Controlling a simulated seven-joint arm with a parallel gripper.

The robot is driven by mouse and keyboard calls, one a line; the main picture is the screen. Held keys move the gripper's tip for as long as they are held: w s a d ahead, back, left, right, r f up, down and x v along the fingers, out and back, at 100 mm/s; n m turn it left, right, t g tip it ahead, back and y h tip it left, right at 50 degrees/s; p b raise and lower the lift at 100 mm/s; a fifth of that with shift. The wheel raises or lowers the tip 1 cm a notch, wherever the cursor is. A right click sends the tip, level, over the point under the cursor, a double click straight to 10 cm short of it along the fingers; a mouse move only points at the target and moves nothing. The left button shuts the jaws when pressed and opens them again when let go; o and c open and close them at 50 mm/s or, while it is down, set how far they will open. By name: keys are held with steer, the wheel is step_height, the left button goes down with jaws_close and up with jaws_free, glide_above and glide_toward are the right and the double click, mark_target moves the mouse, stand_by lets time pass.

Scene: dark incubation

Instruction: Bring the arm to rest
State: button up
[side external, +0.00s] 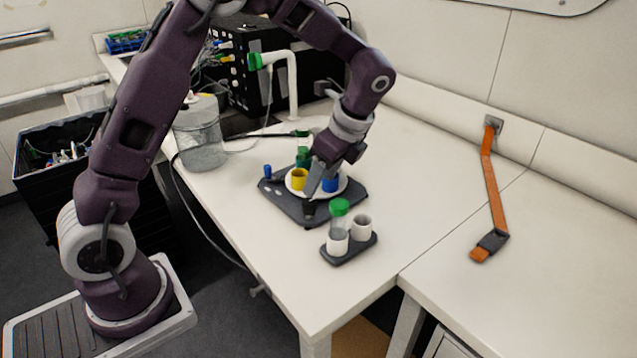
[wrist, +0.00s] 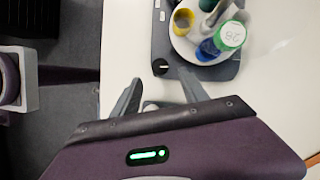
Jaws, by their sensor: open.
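The device carries a round white plate (wrist: 187,52) with a yellow cup (side external: 299,180), a blue cup (side external: 330,184) and green parts. A green-capped tube marked 26 (wrist: 231,36) shows there in the wrist view. A black knob (wrist: 160,67) on the device lies just beyond the fingertips. My wrist hides part of the plate in the side view.
A small dark rack (side external: 348,251) with a green-capped tube (side external: 339,220) and a white holder (side external: 361,227) stands close in front. A white post (side external: 292,85), a black box (side external: 245,65) and a clear jar (side external: 199,135) stand behind.

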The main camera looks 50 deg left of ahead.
steer(key=s+d+r+n+t+h, duration=0.2)
steer(key=s+d+r+n+t, duration=0.15)
steer(key=s+r+n, duration=0.7)
steer(key=s+d+r+n+t+h, duration=0.1)
steer(key=s+d+n+t+h, duration=0.1)
steer(key=s, duration=1.1)
steer(key=shift+d+r+n+t, duration=0.2)
steer(key=shift+d+n+t, duration=0.4)
steer(key=shift+n, duration=0.45)
steer(key=shift+a, duration=0.15)
steer(key=shift+o, duration=0.6)
